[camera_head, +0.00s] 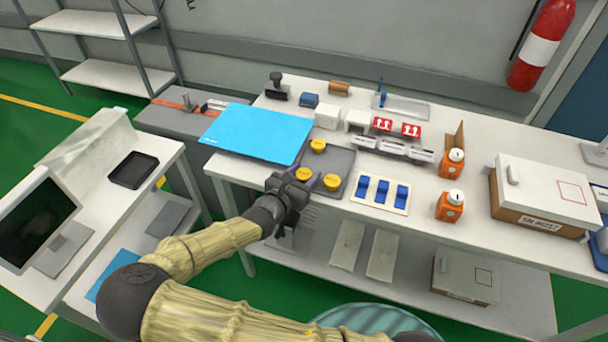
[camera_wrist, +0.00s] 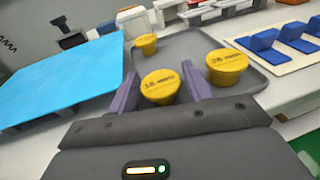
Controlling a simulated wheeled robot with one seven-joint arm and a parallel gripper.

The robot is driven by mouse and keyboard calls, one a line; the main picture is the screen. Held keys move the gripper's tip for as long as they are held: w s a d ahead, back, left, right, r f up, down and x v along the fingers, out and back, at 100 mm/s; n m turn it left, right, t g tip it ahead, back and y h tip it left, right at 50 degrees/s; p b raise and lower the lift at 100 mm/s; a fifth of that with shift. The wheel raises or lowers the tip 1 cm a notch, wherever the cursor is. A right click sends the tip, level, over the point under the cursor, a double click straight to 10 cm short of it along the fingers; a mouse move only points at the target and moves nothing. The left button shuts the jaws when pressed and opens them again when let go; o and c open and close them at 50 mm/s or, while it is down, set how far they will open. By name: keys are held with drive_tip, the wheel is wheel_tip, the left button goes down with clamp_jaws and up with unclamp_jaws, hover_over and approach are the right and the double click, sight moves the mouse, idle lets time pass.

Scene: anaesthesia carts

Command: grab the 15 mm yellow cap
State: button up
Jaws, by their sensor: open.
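The 15 mm yellow cap (camera_wrist: 160,87) stands between the two purple fingers of my gripper (camera_wrist: 160,76) in the wrist view, its printed top facing up. Gaps show on both sides of it, and the fingers are open. In the head view the same cap (camera_head: 303,173) sits at the tips of my gripper (camera_head: 299,181). A second yellow cap (camera_wrist: 226,66), with a different printed number, is just right of the right finger. A third yellow cap (camera_wrist: 145,43) is farther back. All three are on a grey tray (camera_head: 341,160).
A blue mat (camera_head: 258,132) lies left of the tray. A cream board with blue blocks (camera_head: 380,194) lies to the right. White boxes (camera_head: 328,116) and red-labelled boxes (camera_head: 382,124) stand behind. Orange bottles (camera_head: 450,206) and a large box (camera_head: 541,195) are farther right.

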sight(304, 173)
drive_tip(key=c, duration=0.7)
wheel_tip(304, 173, up, 10)
drive_tip(key=shift+p, duration=0.6)
